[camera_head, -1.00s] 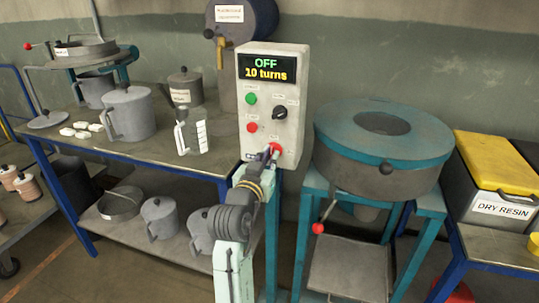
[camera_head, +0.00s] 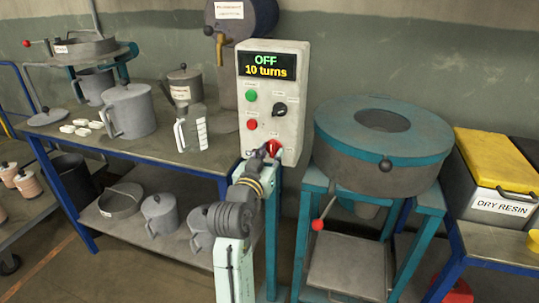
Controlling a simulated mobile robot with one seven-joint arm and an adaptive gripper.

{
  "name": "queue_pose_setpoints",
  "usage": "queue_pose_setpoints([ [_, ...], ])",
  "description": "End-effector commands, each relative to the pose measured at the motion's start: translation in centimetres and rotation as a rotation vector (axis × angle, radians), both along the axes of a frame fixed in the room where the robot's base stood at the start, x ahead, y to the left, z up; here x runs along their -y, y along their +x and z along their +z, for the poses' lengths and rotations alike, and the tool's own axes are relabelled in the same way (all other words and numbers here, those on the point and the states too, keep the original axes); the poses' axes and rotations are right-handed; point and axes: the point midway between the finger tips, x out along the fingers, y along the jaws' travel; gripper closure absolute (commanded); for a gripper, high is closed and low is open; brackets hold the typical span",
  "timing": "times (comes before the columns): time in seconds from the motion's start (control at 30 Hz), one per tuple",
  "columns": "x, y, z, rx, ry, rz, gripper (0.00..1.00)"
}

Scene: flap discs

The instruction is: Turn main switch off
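The control box (camera_head: 287,100) stands upright with a lit display (camera_head: 267,66) that reads "OFF" and "10 turns". Its face has a green button (camera_head: 251,96), a black knob (camera_head: 279,109), a red button (camera_head: 252,125) and a red switch (camera_head: 273,146) low on the right. My gripper (camera_head: 266,152) is at the red switch and partly covers it. I cannot tell whether the fingers grip the switch or only touch it, and the fingertips are too small to read.
A drum mixer with a teal lid (camera_head: 340,133) stands right of the box, with a red-knobbed lever (camera_head: 318,224) below. A dry resin bin (camera_head: 500,206) is at the far right.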

Motion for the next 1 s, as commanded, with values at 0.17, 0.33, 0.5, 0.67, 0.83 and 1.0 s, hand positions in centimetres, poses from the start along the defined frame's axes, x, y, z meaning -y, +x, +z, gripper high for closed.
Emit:
queue_pose_setpoints([
  [0.17,0.0,0.0,0.0,0.000,0.001,0.000,0.70],
  [0.33,-0.4,-1.0,0.0,0.001,-0.001,0.001,0.70],
  [0.5,-1.4,-4.0,0.0,0.001,0.000,0.003,0.70],
  [0.67,-2.5,-7.4,0.0,0.000,0.000,0.003,0.70],
  [0.83,-3.3,-10.0,0.0,0.000,0.000,0.003,0.70],
  [1.0,-3.7,-11.3,0.0,0.000,0.001,0.001,0.70],
])
